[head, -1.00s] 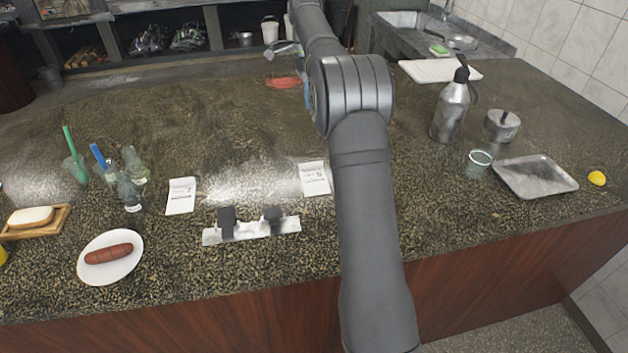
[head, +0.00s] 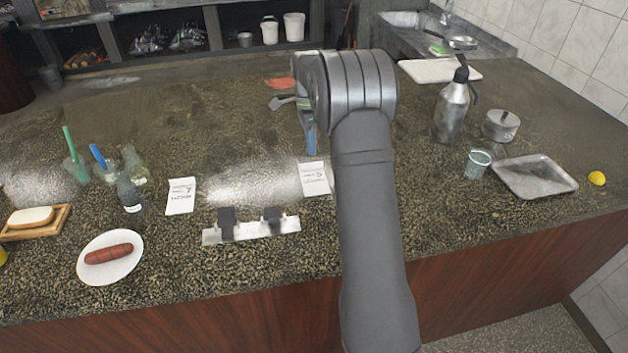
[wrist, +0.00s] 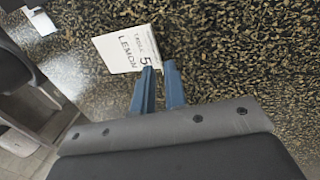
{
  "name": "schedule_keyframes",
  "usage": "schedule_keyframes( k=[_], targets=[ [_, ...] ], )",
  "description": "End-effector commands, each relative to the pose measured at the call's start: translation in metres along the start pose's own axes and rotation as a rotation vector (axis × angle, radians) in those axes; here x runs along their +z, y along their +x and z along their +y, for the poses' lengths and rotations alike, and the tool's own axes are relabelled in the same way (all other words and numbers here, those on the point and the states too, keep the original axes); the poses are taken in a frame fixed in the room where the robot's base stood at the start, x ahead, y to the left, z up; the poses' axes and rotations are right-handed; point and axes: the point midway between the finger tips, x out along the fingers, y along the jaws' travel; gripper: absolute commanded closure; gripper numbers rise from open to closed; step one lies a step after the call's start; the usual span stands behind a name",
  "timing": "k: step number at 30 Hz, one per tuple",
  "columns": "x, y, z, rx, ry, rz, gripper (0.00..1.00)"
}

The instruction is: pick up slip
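Two white paper slips lie on the speckled counter in the head view: a left slip (head: 181,196) and a right slip (head: 314,179). In the wrist view a slip (wrist: 126,50) shows the printed words "LEMON" and a 5. My gripper (wrist: 160,66) has two blue fingers with a narrow gap between them, nothing seen in it. The fingertips appear close to that slip's edge; whether they touch it is unclear. In the head view one blue finger of my gripper (head: 311,138) shows just behind the right slip, and my arm hides the rest.
A white rail with two dark clips (head: 250,232) lies in front of the slips. A metal tray (head: 530,190), cup (head: 478,163) and flask (head: 451,110) stand right.

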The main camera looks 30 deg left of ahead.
Motion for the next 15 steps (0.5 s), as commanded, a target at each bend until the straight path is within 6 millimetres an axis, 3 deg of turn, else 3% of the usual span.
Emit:
schedule_keyframes(
  k=[7,15],
  targets=[
    [0.002,0.037,0.003,0.002,0.0,0.0,0.88],
    [0.002,0.045,0.003,-0.001,0.0,0.0,0.88]
  ],
)
